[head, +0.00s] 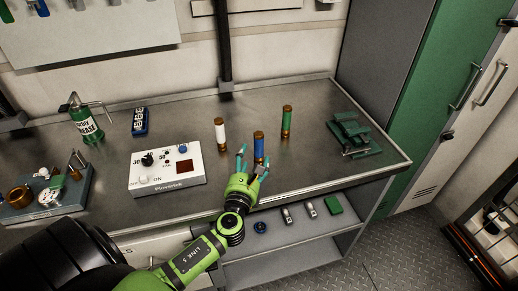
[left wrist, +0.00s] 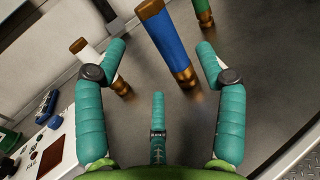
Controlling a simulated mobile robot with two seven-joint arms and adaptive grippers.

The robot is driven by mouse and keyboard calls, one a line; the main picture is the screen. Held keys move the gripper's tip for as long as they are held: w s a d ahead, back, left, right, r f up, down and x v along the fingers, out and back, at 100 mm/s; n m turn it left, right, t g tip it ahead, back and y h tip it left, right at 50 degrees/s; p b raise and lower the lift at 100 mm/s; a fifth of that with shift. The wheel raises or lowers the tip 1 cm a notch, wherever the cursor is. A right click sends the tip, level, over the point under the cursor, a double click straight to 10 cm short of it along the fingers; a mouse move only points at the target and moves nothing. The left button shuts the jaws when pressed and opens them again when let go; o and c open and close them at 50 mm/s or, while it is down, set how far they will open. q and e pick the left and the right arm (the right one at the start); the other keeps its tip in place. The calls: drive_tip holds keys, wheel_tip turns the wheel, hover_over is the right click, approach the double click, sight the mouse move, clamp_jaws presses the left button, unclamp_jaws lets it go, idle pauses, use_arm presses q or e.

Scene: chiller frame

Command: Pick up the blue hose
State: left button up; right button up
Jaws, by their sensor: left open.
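The blue hose (head: 258,144) stands upright on the metal bench, a short cylinder with brass ends. In the left wrist view the blue hose (left wrist: 167,40) shows just ahead of my left fingers, between their lines. My left gripper (head: 248,165) is open and empty, on the near side of the blue hose. It also shows in the left wrist view (left wrist: 155,60) with its teal fingers spread. I cannot tell whether a finger touches the hose. My right gripper is not in view.
A white hose (head: 220,133) stands to the left of the blue one and a green hose (head: 287,121) to the right and behind. A white control box (head: 168,168) is left of my gripper. A green vise (head: 352,135) is near the bench's right end.

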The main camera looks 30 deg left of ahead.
sight(256, 149)
use_arm(q)
drive_tip(key=shift+w+a, duration=0.15)
drive_tip(key=shift+w, duration=0.35)
drive_tip(key=shift+w+a, duration=0.15)
drive_tip(key=shift+w, duration=0.1)
drive_tip(key=p+x, duration=0.1)
drive_tip(key=x, duration=0.3)
drive_tip(key=shift+w, duration=0.2)
drive_tip(key=shift+w+a+f, duration=0.15)
drive_tip(key=shift+w, duration=0.3)
clamp_jaws()
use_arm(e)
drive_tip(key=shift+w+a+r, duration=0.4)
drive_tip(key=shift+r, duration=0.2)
